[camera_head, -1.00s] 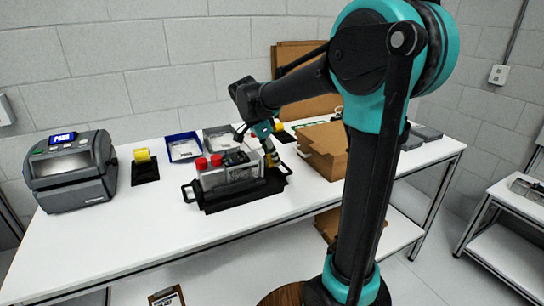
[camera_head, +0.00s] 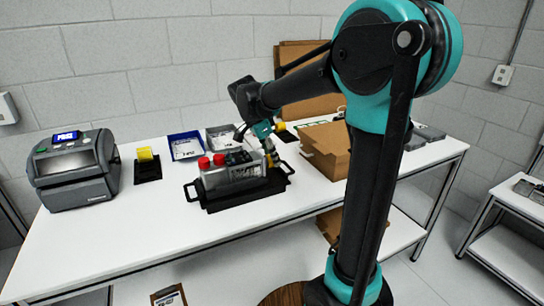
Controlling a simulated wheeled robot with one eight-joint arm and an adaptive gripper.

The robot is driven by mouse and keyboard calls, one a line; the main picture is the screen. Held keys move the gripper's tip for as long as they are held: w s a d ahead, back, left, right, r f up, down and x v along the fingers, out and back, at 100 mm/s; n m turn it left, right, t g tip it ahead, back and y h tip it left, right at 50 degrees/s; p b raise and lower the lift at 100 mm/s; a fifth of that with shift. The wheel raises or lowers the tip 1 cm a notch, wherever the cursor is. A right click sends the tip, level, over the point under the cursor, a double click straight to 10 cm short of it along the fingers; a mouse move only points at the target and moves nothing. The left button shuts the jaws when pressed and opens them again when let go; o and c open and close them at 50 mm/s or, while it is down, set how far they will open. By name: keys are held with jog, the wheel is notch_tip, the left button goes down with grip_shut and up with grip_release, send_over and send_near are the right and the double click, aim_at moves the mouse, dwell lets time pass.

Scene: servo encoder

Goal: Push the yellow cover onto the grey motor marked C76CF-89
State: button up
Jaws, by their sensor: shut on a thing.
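The grey motor (camera_head: 232,178) lies in a black tray (camera_head: 228,201) with handles, in the middle of the white table. Two red caps (camera_head: 211,161) stand on its left end. Its marking is too small to read. My gripper (camera_head: 270,156) is at the motor's right end, pointing down, and is shut on a small yellow piece (camera_head: 270,160), which looks like the yellow cover. The cover is at or against the motor's right end. I cannot tell whether it is seated, as the arm and its small size hide the contact.
A label printer (camera_head: 75,170) stands at the left, with a yellow item on a black stand (camera_head: 147,170) beside it. Blue (camera_head: 186,147) and grey (camera_head: 222,138) bins are behind the tray. Cardboard boxes (camera_head: 325,150) stand to the right. The table's front left is clear.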

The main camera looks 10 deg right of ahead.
jog(key=shift+s+a, duration=0.15)
jog(key=shift+a, duration=0.3)
dwell(1.0)
jog(key=o, duration=0.8)
